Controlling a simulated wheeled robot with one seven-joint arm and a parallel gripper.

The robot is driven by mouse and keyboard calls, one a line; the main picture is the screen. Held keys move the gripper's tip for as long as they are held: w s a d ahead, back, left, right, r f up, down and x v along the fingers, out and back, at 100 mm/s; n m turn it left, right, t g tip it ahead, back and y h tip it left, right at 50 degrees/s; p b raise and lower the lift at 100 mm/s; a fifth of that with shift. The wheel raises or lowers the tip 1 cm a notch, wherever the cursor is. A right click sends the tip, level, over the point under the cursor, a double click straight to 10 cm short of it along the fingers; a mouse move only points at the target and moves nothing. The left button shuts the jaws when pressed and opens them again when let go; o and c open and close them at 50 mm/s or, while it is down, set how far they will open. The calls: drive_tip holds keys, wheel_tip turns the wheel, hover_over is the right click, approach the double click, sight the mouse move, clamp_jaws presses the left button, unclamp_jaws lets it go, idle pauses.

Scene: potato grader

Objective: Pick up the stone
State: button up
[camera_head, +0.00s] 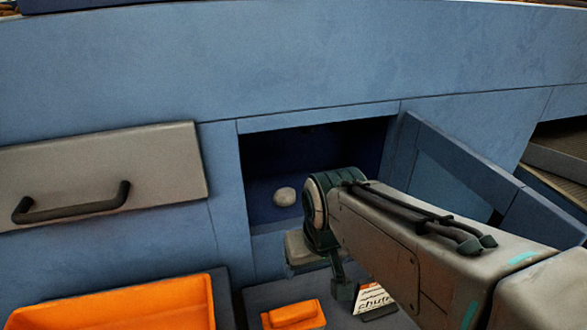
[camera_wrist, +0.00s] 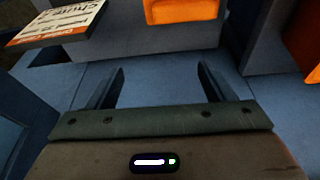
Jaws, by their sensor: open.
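The stone (camera_head: 285,196) is a small, pale, rounded lump. It lies inside the dark open compartment (camera_head: 257,182) of the blue machine, in the middle of the head view. My arm's wrist is in front of the right part of that compartment, to the right of the stone. In the wrist view my gripper (camera_wrist: 160,82) is open, with its two dark fingers apart and nothing between them. The stone does not show in the wrist view. In the head view my fingers are mostly hidden by the wrist.
A hinged blue door (camera_head: 463,160) stands open right of the compartment. A grey drawer front (camera_head: 100,165) with a black handle is at the left. An orange bin (camera_head: 120,305), a small orange block (camera_head: 293,316) and a sign reading "chute" (camera_head: 370,299) are below; the sign also shows in the wrist view (camera_wrist: 60,24).

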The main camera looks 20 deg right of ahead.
drive_tip(key=w+r+t+b, duration=0.2)
drive_tip(key=w+b, duration=0.4)
drive_tip(key=w, duration=0.3)
drive_tip(key=t+b, duration=0.2)
drive_tip(key=b, duration=0.3)
approach(285, 194)
drive_tip(key=x, duration=0.3)
drive_tip(key=shift+w+d+r, duration=0.1)
drive_tip(key=shift+w+d, duration=0.05)
drive_tip(key=shift+w, duration=0.05)
drive_tip(key=shift+w+f, duration=0.25)
drive_tip(key=shift+w, duration=0.05)
drive_tip(key=x, duration=0.6)
drive_tip(key=shift+s+f+b, duration=0.15)
drive_tip(key=shift+f+b, duration=0.15)
drive_tip(key=shift+f, duration=0.05)
drive_tip(key=c, duration=1.1)
